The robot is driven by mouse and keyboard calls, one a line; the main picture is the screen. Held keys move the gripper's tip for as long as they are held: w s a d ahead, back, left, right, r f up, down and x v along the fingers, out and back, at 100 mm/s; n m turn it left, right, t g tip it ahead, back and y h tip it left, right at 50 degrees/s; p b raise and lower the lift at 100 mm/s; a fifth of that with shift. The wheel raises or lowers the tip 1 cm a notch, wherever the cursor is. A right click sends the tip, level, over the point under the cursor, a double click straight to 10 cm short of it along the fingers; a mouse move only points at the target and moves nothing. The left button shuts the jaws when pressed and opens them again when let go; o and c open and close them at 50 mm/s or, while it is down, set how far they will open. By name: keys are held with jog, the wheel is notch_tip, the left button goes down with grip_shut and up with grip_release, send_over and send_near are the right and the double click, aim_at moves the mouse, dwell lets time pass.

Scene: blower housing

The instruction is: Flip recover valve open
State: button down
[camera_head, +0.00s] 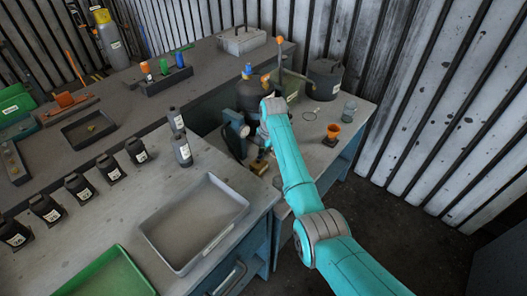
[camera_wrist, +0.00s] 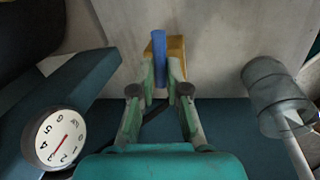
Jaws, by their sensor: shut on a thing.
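The recover valve shows in the wrist view as a brass-yellow body (camera_wrist: 176,48) with an upright blue lever (camera_wrist: 159,48). My gripper (camera_wrist: 161,78) is at the lever, with one finger on each side, shut on it. In the head view, a brass-coloured piece (camera_head: 260,166) shows just below my wrist, beside a dark blue-grey unit (camera_head: 235,133). My fingers and the lever cannot be made out clearly there.
A white dial gauge (camera_wrist: 57,138) is left of my gripper, and a clear cylinder (camera_wrist: 275,92) is to the right. A dark tank (camera_head: 250,94), an orange funnel-like cup (camera_head: 333,131) and a grey pot (camera_head: 325,79) stand nearby. A grey tray (camera_head: 193,222) lies on the front bench.

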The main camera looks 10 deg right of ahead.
jog(key=m, duration=0.3)
jog(key=shift+s+m+h, duration=0.3)
jog(key=shift+s, duration=0.1)
jog(key=m, duration=0.2)
jog(key=s+m+h, duration=0.1)
jog(key=m, duration=0.1)
jog(key=shift+a+m, duration=0.1)
jog(key=shift+m, duration=0.2)
jog(key=m, duration=0.4)
jog(key=shift+s+a+h, duration=0.3)
jog(key=shift+h, duration=0.1)
jog(key=shift+s+a+m+g, duration=0.1)
jog(key=shift+a+m+g, duration=0.05)
jog(key=shift+m, duration=0.75)
jog(key=shift+s+a+m+g, duration=0.1)
jog(key=shift+m+g, duration=0.05)
jog(key=shift+m, duration=0.75)
jog(key=c, duration=1.2)
grip_release()
jog(key=r, duration=0.4)
jog(key=s+a+r, duration=0.1)
jog(key=r, duration=0.3)
jog(key=a+r, duration=0.1)
jog(key=r, duration=0.2)
jog(key=shift+s+r, duration=0.15)
jog(key=shift+r, duration=0.25)
